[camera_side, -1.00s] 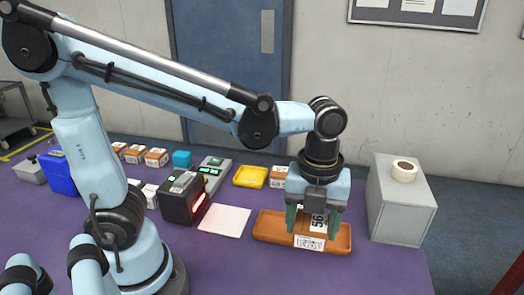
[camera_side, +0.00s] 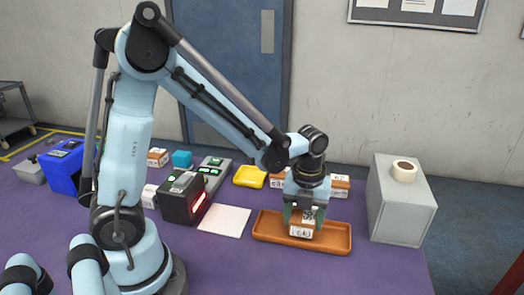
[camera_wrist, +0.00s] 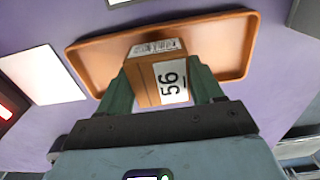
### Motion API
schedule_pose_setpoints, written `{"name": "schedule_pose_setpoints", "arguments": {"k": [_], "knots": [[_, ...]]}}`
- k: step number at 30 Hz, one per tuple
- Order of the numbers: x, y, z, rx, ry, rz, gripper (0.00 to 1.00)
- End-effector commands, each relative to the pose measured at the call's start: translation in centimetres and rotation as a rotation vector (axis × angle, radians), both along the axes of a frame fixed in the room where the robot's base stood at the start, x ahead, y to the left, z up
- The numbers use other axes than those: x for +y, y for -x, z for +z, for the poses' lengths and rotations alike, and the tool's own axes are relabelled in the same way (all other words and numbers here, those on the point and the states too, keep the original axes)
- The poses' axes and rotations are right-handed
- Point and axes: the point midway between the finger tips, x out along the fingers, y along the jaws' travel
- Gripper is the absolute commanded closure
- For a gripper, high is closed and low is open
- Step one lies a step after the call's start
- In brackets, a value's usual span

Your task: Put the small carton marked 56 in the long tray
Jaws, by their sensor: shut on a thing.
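The small carton marked 56 (camera_side: 302,230) is brown with white labels. In the wrist view the black 56 reads on the carton's near face (camera_wrist: 158,80), with a barcode label on another face. My gripper (camera_side: 304,218) is shut on the carton, with a green finger on each side in the wrist view (camera_wrist: 161,88). The long tray (camera_side: 335,237) is orange-brown and shallow. The carton is over the middle of the tray, inside its outline. I cannot tell whether its underside touches the tray floor. The tray's far side shows in the wrist view (camera_wrist: 222,45).
A grey box (camera_side: 402,205) with a tape roll (camera_side: 404,171) stands right of the tray. A white sheet (camera_side: 224,220) and a scanner with a red light (camera_side: 185,197) are to the left. A yellow dish (camera_side: 250,176) and more cartons (camera_side: 340,186) lie behind.

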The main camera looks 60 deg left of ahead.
Motion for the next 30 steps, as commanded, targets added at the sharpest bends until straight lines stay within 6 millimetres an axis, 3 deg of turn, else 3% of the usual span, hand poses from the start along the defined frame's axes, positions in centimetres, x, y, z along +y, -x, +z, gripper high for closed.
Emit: {"name": "schedule_pose_setpoints", "arguments": {"k": [4, 17, 18, 21, 22, 30], "knots": [[0.0, 0.0, -1.2, 0.000, 0.000, 0.000, 0.70], [0.0, 0.0, -1.7, 0.000, 0.000, 0.000, 0.70], [0.0, 0.0, -1.6, 0.000, 0.000, 0.000, 0.28], [0.0, 0.0, -1.6, 0.000, 0.000, 0.001, 0.13], [0.0, 0.0, -1.6, 0.000, 0.000, 0.001, 0.08], [0.0, 0.0, -1.6, 0.000, 0.000, 0.001, 0.08]]}}
